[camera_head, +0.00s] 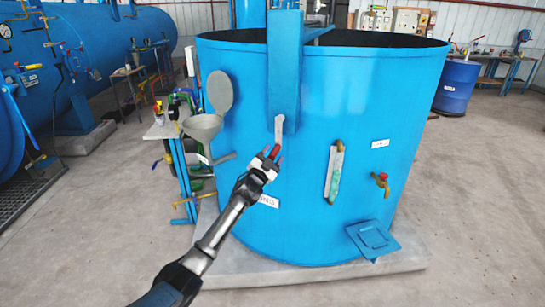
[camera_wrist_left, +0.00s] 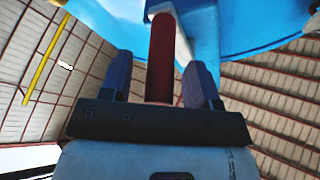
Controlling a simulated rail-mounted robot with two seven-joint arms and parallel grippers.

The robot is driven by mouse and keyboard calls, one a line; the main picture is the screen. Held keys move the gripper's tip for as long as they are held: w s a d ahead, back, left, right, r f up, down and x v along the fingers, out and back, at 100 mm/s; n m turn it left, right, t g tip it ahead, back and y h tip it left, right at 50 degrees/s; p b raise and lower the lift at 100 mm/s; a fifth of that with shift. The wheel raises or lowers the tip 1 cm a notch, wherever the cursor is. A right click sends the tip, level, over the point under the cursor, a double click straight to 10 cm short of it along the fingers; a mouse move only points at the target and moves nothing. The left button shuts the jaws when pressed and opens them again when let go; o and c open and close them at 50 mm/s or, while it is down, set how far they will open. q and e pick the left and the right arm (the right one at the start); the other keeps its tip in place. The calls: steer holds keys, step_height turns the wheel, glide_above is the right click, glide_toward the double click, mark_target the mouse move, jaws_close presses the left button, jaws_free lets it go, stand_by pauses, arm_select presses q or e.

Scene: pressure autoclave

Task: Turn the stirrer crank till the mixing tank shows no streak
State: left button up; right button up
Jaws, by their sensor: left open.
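The blue mixing tank (camera_head: 310,220) stands in the middle of the head view. Its stirrer crank has a grey arm (camera_head: 279,128) hanging below a blue upright box, with a red handle (camera_head: 275,152) at its lower end. My left gripper (camera_head: 268,163) is at the red handle. In the left wrist view the red handle (camera_wrist_left: 161,60) stands between the two dark fingers of the gripper (camera_wrist_left: 160,85), which are open with gaps beside it. The sight glass (camera_head: 335,172) on the tank's front has a greenish lower part; I cannot make out a streak. My right gripper is out of view.
A grey funnel (camera_head: 203,127) and a round grey disc (camera_head: 219,91) are at the tank's left side. A brass valve (camera_head: 382,182) and a blue bracket (camera_head: 373,240) stick out at the front right. The floor in front is clear.

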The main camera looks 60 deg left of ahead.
arm_select(q)
jaws_close()
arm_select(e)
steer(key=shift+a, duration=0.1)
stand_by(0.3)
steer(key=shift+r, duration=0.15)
